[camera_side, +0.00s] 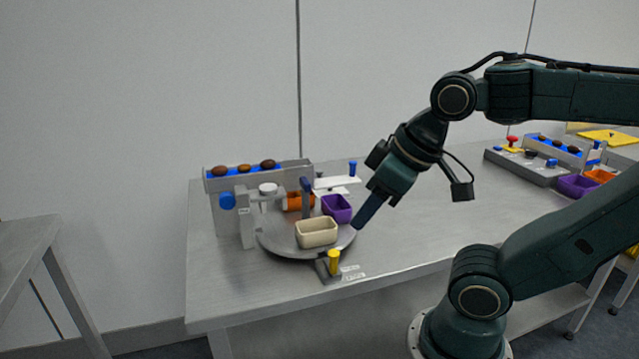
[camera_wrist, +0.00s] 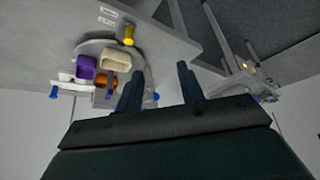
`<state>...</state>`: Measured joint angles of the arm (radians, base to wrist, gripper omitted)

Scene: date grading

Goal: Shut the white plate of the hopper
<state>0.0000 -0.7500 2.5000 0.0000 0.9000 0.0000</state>
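The hopper (camera_side: 225,183) is a grey stand with a blue-lined trough on top holding several brown dates. A white plate (camera_side: 337,182) sticks out beyond the right end of the trough, with a blue knob (camera_side: 353,168) upright at its outer end. In the wrist view, the white plate (camera_wrist: 66,77) seems to show at the left, with a blue knob (camera_wrist: 53,94) near it. My gripper (camera_side: 363,217) is right of and below the plate, beside the turntable, touching neither as far as I can tell. In the wrist view its fingers (camera_wrist: 160,68) are apart with nothing between them.
A round grey turntable (camera_side: 284,251) carries a cream bin (camera_side: 316,233), a purple bin (camera_side: 337,208) and an orange bin (camera_side: 298,201). A yellow knob (camera_side: 334,262) stands at its front. A second station (camera_side: 525,166) sits at the far right. The table between is clear.

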